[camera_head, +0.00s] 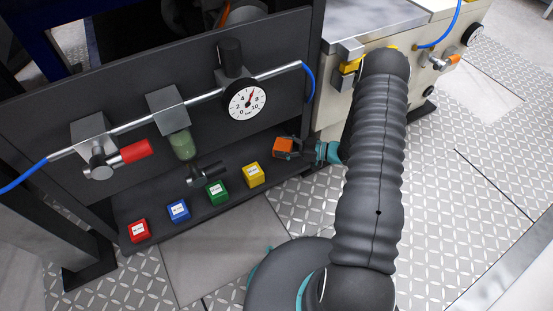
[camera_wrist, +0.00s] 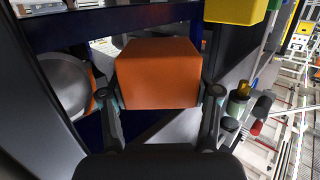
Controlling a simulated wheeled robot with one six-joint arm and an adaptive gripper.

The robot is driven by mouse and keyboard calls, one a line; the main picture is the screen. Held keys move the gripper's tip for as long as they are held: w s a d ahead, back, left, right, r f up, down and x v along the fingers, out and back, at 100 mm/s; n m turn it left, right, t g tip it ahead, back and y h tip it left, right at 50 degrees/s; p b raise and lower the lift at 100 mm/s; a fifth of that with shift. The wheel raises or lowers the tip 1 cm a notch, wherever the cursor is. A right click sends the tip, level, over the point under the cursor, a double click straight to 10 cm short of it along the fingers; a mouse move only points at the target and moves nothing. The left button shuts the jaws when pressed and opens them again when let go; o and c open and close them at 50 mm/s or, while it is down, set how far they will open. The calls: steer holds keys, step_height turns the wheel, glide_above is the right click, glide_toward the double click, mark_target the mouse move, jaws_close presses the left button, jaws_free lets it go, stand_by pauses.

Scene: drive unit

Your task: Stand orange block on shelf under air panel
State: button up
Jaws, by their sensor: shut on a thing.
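The orange block (camera_head: 283,146) is at the right end of the dark shelf (camera_head: 158,222) under the air panel (camera_head: 215,115). My gripper (camera_head: 297,149) comes in from the right and is shut on it. In the wrist view the orange block (camera_wrist: 158,72) fills the space between the two fingers of my gripper (camera_wrist: 160,94). In the head view the block appears level with or a little above the shelf. I cannot tell whether it touches the shelf.
Red (camera_head: 139,230), blue (camera_head: 178,210), green (camera_head: 216,192) and yellow (camera_head: 253,174) labelled blocks stand in a row on the shelf, left of the orange one. A gauge (camera_head: 246,100), a green filter bowl (camera_head: 182,145) and a red-handled valve (camera_head: 125,153) project above it.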

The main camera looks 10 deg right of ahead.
mark_target(284, 163)
steer(key=shift+f+b, duration=0.3)
steer(key=shift+f, duration=2.9)
steer(key=shift+f, duration=0.1)
steer(key=o, duration=1.6)
steer(key=shift+r, duration=0.2)
steer(key=v, duration=1.2)
steer(key=shift+d+f, duration=0.1)
steer(key=shift+f, duration=0.1)
